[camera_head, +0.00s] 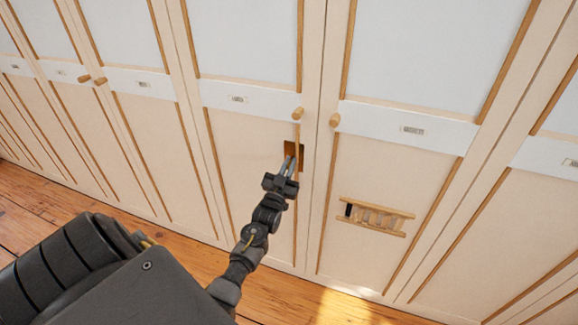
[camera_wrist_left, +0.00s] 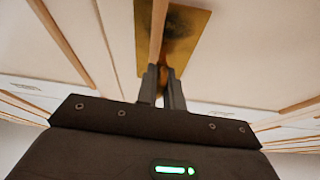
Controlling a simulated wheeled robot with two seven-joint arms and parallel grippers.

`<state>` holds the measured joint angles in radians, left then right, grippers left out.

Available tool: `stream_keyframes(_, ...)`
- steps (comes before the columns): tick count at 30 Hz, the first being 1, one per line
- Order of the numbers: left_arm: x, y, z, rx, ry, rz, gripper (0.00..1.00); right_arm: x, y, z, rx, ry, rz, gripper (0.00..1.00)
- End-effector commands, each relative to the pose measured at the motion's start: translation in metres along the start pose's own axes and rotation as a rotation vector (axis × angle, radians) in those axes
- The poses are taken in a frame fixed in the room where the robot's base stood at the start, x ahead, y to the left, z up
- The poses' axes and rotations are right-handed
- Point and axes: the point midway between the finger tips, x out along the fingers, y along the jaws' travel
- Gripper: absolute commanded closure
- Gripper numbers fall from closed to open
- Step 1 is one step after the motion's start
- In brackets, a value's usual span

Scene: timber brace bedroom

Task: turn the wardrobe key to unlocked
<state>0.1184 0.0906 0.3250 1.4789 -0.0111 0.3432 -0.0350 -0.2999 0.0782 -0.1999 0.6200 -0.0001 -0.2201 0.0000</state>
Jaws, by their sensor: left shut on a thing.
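The wardrobe door (camera_head: 245,150) is pale with thin wooden strips. A brass-coloured lock plate (camera_head: 301,152) sits on it below a round wooden knob; the plate also shows in the wrist view (camera_wrist_left: 188,32). My left gripper (camera_head: 292,163) is at this plate, its fingers pointing at the door. In the wrist view its two fingers (camera_wrist_left: 161,80) are close together in front of the plate, shut on the key. The key itself is hidden by the fingers, so its angle cannot be told. My right gripper is not in view.
Wooden knobs (camera_head: 298,113) and (camera_head: 334,120) stick out above the plate on neighbouring doors. A small slatted wooden piece (camera_head: 375,216) is on the door to the right. The plank floor (camera_head: 275,300) is bare beside my arm.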

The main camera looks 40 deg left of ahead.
Motion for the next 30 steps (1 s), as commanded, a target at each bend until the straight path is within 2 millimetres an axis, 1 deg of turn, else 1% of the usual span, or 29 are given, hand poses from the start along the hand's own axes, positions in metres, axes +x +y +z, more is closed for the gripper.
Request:
stream_keyframes(9,-0.0003,0.0003,0.0007,-0.08,-0.002,-0.033,1.0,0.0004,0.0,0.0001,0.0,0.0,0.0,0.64)
stream_keyframes(23,-0.0004,0.0002,0.0007,-0.089,-0.002,-0.036,1.0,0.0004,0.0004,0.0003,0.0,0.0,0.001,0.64)
stream_keyframes(24,-0.0003,0.0002,0.0006,-0.089,-0.002,-0.036,0.87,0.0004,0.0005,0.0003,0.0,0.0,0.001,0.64)
stream_keyframes(27,-0.0003,0.0001,0.0005,-0.089,-0.002,-0.036,0.74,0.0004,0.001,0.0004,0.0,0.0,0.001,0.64)
stream_keyframes(28,-0.0003,0.0001,0.0005,-0.089,-0.002,-0.036,0.72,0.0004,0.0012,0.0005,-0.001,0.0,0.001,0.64)
stream_keyframes(30,-0.0002,0.0001,0.0004,-0.088,-0.001,-0.036,0.72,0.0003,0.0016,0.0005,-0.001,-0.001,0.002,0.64)
